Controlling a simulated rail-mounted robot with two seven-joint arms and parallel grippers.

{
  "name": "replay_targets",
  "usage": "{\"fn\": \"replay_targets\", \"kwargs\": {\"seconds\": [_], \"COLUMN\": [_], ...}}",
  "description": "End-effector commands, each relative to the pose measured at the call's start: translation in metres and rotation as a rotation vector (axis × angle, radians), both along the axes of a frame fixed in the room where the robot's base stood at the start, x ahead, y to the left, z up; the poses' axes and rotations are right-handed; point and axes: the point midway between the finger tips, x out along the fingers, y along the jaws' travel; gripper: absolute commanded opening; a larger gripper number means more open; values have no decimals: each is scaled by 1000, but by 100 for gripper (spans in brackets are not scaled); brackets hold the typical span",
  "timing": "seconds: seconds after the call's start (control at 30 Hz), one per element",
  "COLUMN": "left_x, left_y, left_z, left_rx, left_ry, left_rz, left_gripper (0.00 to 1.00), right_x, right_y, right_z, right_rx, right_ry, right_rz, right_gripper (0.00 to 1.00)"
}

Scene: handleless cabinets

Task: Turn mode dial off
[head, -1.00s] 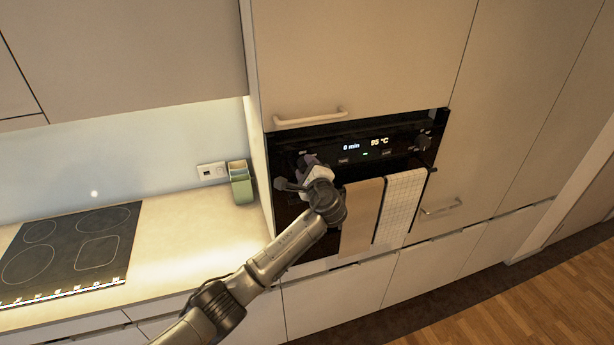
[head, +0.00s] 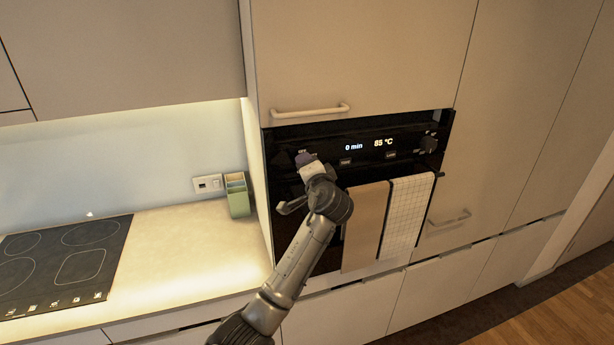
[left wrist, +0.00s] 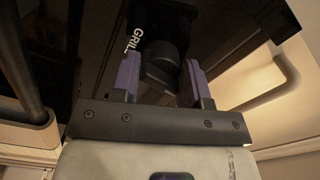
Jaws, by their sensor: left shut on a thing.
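The black oven (head: 370,146) is set into the tall cabinet, with a lit panel reading 0 min and 85 °C. My left gripper (head: 304,158) is at the left end of this panel and hides the mode dial in the head view. In the left wrist view, the dark round mode dial (left wrist: 163,68) sits between the purple fingers of my left gripper (left wrist: 160,78), which is shut on it. The white word GRILL shows beside the dial. The dial's pointer mark cannot be made out. My right gripper is not in view.
A tan towel (head: 364,226) and a white checked towel (head: 408,214) hang on the oven front below the panel. A second knob (head: 429,144) is at the panel's right end. A green container (head: 237,196) and a cooktop (head: 62,262) are on the counter at left.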

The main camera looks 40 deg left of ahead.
Motion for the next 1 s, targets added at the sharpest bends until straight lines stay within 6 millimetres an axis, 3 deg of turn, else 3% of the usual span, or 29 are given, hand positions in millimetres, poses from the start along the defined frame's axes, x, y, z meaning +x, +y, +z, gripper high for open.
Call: {"fn": "replay_targets", "kwargs": {"seconds": [0.3, 0.93, 0.97, 1.0], "left_x": [0, 0, 0, 0], "left_y": [0, 0, 0, 0], "left_z": [0, 1, 1, 1], "left_rx": [-76, -97, -97, -97], "left_ry": [-115, -148, -148, -148], "left_rz": [0, -1, -1, -1], "left_gripper": [18, 18, 42, 46], "right_x": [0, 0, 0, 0], "right_y": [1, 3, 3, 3], "right_z": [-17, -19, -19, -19], "right_rx": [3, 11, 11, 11], "right_ry": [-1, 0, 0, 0], "right_rz": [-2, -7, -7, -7], "right_gripper": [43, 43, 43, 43]}}
